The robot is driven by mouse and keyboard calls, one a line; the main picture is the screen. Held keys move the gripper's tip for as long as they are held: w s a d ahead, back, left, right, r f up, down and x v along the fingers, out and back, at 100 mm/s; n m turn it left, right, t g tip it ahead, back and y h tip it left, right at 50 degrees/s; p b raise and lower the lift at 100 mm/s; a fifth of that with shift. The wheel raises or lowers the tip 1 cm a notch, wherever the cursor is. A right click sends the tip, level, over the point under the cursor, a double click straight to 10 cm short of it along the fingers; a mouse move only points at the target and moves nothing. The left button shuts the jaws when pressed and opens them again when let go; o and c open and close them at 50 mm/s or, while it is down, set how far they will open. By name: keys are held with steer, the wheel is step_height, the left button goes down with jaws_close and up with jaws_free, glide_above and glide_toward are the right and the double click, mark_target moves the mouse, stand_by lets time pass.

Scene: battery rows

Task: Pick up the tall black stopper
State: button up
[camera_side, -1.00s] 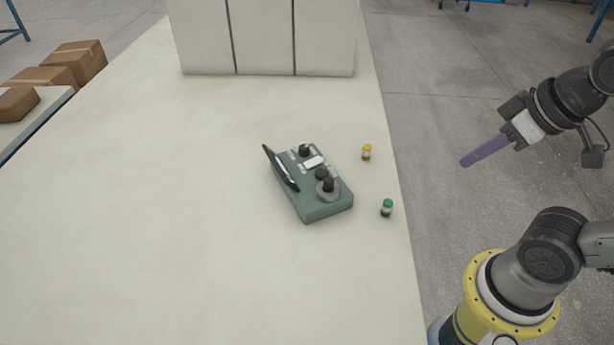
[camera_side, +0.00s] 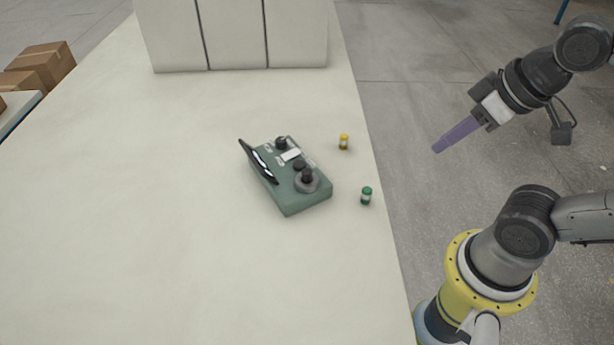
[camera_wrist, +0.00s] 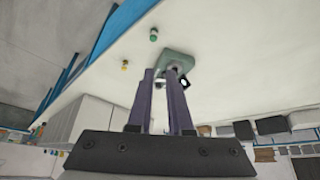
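A green box-shaped device (camera_side: 292,199) stands on the pale table, with a dark panel (camera_side: 258,162) tilted up along its left side. Several black pieces stand on its top. The tallest-looking black stopper (camera_side: 307,174) rises from a round grey base at the near right of the device. A shorter black piece (camera_side: 281,143) stands at the far end. My gripper (camera_side: 436,150) hangs in the air to the right, beyond the table edge, well apart from the device. In the wrist view its two purple fingers (camera_wrist: 161,73) are parted with nothing between them, and they partly cover the device (camera_wrist: 176,59).
A small yellow-capped battery-like piece (camera_side: 344,142) and a green-capped one (camera_side: 366,196) stand right of the device, near the table edge. A pale cabinet (camera_side: 235,35) stands at the table's far end. The table (camera_side: 150,220) is clear left of the device.

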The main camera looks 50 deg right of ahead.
steer(key=o, duration=0.7)
steer(key=w+r+m, duration=0.6)
steer(key=w+m, duration=0.1)
steer(key=m, duration=0.1)
steer(key=m+g, duration=0.4)
steer(key=g, duration=0.2)
glide_above(307, 171)
step_height(307, 171, down, 19)
steer(key=shift+r, duration=0.2)
steer(key=shift+f, duration=3.15)
